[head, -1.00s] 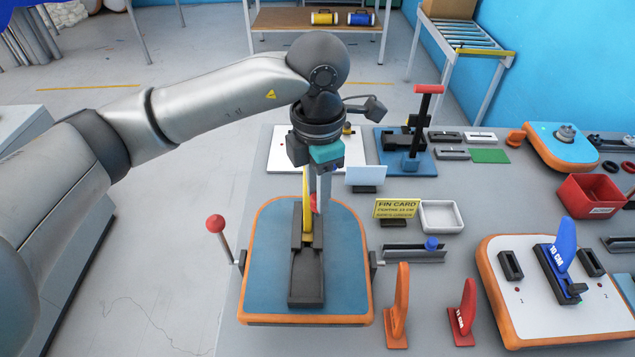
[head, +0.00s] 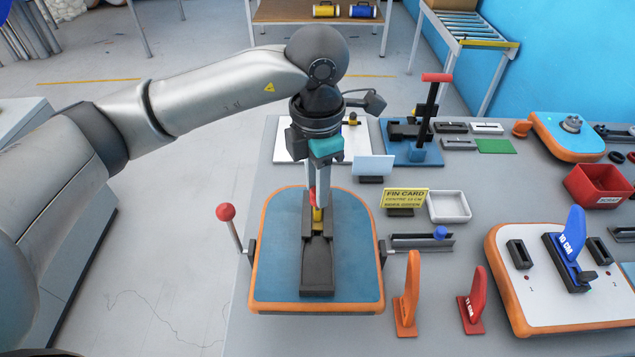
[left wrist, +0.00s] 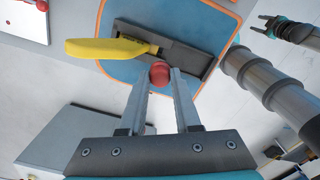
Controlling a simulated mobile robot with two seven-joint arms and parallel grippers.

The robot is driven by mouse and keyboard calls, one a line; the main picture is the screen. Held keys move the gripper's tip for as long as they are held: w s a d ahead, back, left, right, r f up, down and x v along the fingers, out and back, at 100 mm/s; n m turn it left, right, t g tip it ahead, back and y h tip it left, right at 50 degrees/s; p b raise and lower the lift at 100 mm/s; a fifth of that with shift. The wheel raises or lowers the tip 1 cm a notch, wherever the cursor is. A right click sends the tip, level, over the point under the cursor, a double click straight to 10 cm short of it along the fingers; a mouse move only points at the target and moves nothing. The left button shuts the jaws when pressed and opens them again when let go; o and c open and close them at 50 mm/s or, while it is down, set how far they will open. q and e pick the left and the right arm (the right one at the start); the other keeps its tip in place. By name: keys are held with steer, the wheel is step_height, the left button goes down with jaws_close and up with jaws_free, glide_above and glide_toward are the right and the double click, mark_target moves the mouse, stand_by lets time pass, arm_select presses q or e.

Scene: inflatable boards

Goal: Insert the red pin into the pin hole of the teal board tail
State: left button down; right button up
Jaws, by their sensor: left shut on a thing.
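My left gripper (head: 316,203) points down over the teal board and is shut on the red pin. The pin's round red head (left wrist: 159,74) shows between the fingertips in the left wrist view; its shaft is hidden. The teal board (head: 276,262) has an orange rim and a black fin box (head: 317,266) along its middle. A yellow fin (left wrist: 108,47) stands in the box close to the pin, mostly hidden behind the gripper in the head view. I cannot make out the pin hole. My right gripper (left wrist: 262,24) shows at the left wrist view's upper right, empty, fingers apart.
A lever with a red ball (head: 225,212) rises at the board's left. An orange fin (head: 408,297) and a red fin (head: 474,302) stand to its right. A white board (head: 520,300) is at right.

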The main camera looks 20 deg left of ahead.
arm_select(q)
steer(key=shift+f+b, duration=1.85)
steer(key=shift+f, duration=0.5)
steer(key=shift+b, duration=0.55)
steer(key=shift+f+b, duration=1.9)
steer(key=c, duration=0.5)
jaws_free()
steer(key=shift+c, duration=0.2)
steer(key=shift+a, duration=0.1)
